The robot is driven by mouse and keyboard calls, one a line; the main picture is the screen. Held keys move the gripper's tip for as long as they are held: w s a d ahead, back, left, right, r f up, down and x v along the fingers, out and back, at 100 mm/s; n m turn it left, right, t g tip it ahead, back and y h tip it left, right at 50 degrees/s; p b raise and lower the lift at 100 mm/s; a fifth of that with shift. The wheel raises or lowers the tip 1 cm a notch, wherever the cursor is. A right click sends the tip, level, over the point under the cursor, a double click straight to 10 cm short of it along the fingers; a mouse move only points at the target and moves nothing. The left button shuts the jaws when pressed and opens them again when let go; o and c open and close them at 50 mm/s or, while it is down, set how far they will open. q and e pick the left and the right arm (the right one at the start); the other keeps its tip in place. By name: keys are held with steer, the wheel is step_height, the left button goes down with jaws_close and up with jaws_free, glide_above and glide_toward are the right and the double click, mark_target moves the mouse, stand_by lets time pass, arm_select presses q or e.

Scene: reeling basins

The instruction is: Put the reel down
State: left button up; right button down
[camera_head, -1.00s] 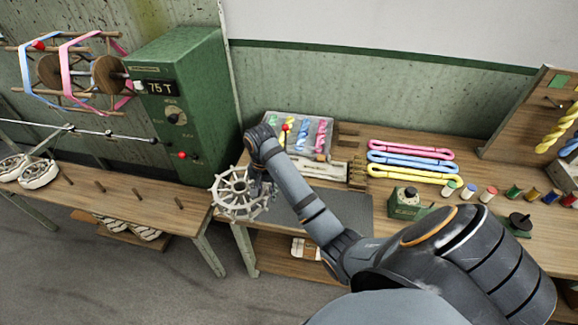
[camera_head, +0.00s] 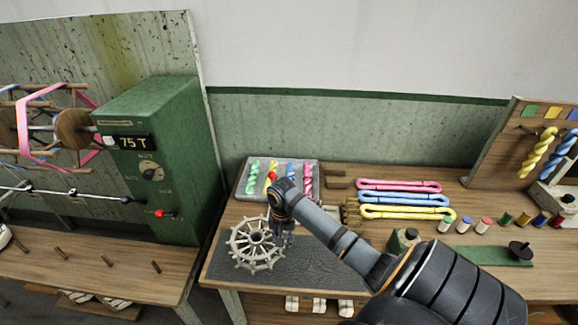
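The reel (camera_head: 243,262), a pale spoked wheel with small pegs around its rim, appears over the left part of the dark grey mat (camera_head: 318,270) on the right-hand table. My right gripper (camera_head: 282,238) points down at the reel's right side and is shut on its rim; the fingertips are small and partly hidden. I cannot tell whether the reel touches the mat. My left gripper is out of view.
A tray (camera_head: 240,190) of coloured skeins lies behind the reel. Pink, blue and yellow skeins (camera_head: 405,197) and several spools (camera_head: 485,225) lie to the right. A green machine box (camera_head: 170,165) stands left, above another table (camera_head: 90,262). Bare mat lies in front of my arm.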

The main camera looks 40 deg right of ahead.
steer(key=shift+s+d+f, duration=0.3)
steer(key=shift+d+f, duration=0.05)
steer(key=shift+f, duration=0.05)
steer(key=shift+s+d+f, duration=0.1)
steer(key=shift+f, duration=0.1)
steer(key=shift+s+d+f, duration=0.1)
steer(key=shift+d+f, duration=0.2)
steer(key=shift+f, duration=0.05)
step_height(320, 180, down, 3)
steer(key=shift+d+r+p, duration=0.1)
steer(key=shift+p, duration=0.65)
steer(key=shift+f, duration=0.3)
steer(key=c, duration=1.2)
jaws_free()
steer(key=shift+f, duration=0.1)
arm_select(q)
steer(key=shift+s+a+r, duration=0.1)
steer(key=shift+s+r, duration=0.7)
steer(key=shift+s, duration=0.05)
arm_select(e)
steer(key=shift+o, duration=0.6)
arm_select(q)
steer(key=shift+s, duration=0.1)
